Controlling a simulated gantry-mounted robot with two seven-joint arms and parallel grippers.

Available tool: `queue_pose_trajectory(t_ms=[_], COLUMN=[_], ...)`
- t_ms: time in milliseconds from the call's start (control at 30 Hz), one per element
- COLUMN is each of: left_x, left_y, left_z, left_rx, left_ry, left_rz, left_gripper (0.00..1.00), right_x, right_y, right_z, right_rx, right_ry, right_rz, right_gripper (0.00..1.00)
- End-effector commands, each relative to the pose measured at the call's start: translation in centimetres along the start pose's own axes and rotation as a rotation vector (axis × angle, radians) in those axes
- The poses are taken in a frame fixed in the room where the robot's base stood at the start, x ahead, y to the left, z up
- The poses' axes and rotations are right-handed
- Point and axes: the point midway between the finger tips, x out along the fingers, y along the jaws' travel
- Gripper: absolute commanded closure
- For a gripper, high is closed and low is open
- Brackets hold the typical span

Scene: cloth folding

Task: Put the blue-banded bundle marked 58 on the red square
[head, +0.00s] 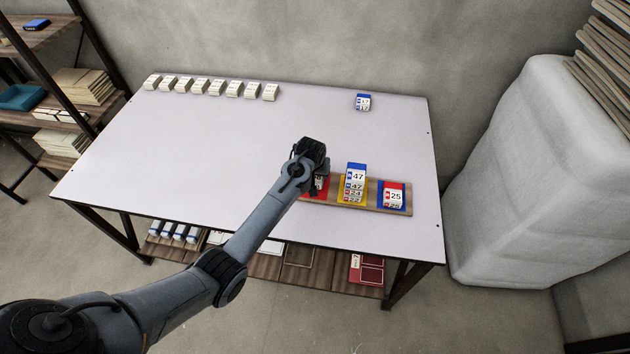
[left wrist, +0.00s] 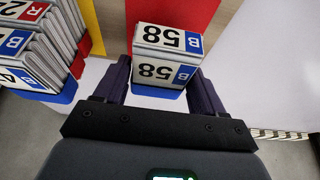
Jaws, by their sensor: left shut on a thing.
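The bundle marked 58 (left wrist: 165,58) is between the fingers of my left gripper (left wrist: 160,88) in the left wrist view, and the gripper is shut on it. Blue patches show on the bundle's faces. The red square (left wrist: 190,14) shows just beyond the bundle, partly covered by it. In the head view my left gripper (head: 316,172) is over the left end of the wooden board, and a strip of the red square (head: 322,190) shows below it. I cannot tell whether the bundle touches the square. My right gripper is not in view.
Next to the red square, a blue-topped stack marked 47 (head: 355,180) stands on the yellow square, and a bundle marked 25 (head: 393,196) on the blue square. A bundle marked 17 (head: 363,102) and a row of pale bundles (head: 210,88) lie at the back. The table's left is clear.

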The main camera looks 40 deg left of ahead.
Motion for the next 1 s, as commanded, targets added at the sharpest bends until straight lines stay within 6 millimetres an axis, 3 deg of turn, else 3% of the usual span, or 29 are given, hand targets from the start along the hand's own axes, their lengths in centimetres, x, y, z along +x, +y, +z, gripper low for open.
queue_pose_trajectory(t_ms=[333,767,800,933,1000], left_x=[3.3,3.6,3.6,3.6,3.6], left_y=[0.0,0.0,0.0,0.0,0.0], left_z=[1.4,1.6,1.5,1.5,1.5], left_rx=[0.000,0.000,0.000,0.000,0.000], left_ry=[-0.001,-0.001,0.000,0.000,0.000], left_rz=[0.000,0.000,0.000,0.000,0.000], left_gripper=[0.61,0.61,0.24,0.05,0.05], right_x=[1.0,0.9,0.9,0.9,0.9], right_y=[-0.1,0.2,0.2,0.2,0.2], right_z=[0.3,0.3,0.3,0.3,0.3], right_rx=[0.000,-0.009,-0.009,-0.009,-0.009], right_ry=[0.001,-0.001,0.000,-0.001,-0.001], right_rz=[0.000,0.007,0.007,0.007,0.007], right_gripper=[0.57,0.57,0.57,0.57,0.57])
